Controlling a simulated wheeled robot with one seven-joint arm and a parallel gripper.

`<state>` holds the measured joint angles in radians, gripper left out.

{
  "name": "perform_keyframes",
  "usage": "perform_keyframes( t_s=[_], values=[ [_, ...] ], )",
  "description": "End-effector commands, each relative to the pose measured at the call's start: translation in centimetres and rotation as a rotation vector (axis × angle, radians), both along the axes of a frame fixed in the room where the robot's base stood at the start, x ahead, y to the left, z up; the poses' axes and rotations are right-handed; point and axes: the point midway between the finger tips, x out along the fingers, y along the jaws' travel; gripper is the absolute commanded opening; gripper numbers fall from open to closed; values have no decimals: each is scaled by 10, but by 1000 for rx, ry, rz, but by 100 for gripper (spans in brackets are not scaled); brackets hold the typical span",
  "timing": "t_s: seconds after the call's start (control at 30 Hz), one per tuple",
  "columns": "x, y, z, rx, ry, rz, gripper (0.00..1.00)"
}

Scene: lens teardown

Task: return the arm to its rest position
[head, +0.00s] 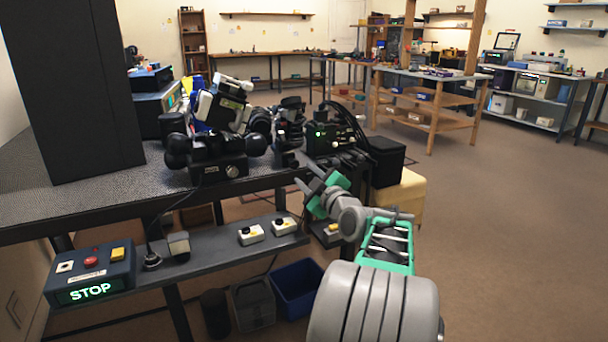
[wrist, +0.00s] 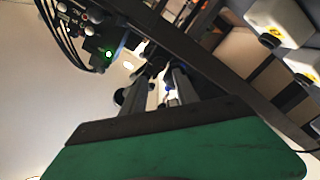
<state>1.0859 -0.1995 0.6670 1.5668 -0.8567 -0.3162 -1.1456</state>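My gripper (head: 309,178) is in the middle of the head view, beside the front edge of the dark workbench (head: 92,213). Its arm reaches up from the lower right. In the wrist view two grey fingers stand apart, and my gripper (wrist: 157,88) is open with nothing seen between the fingers. Its green and dark body fills the bottom of that view. The fingertips point towards the bench, and their exact distance from it is hard to tell.
A black device with a green light (head: 320,134) stands on the bench behind my gripper. A lower shelf holds small white boxes (head: 251,234) and a STOP panel (head: 90,290). A blue bin (head: 298,290) is on the floor. Open floor (head: 510,230) lies to the right.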

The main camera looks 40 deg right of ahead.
Motion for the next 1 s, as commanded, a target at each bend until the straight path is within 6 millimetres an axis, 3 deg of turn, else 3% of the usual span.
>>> perform_keyframes(
  t_s=[0.17, 0.27, 0.43, 0.57, 0.67, 0.8, 0.9, 1.0],
  values=[
    [3, 4, 5, 6, 6, 6, 36],
    [16, 30, 26, 54, 54, 41, 36],
    [41, 130, 72, 248, 260, 129, 36],
    [31, 210, 97, 406, 451, 147, 36],
    [8, 265, 118, 515, 595, 127, 36],
    [-44, 327, 150, 647, 789, 48, 36],
    [-90, 361, 176, 723, 914, -39, 36],
    [-135, 382, 195, 781, 1012, -140, 36]
  ],
)
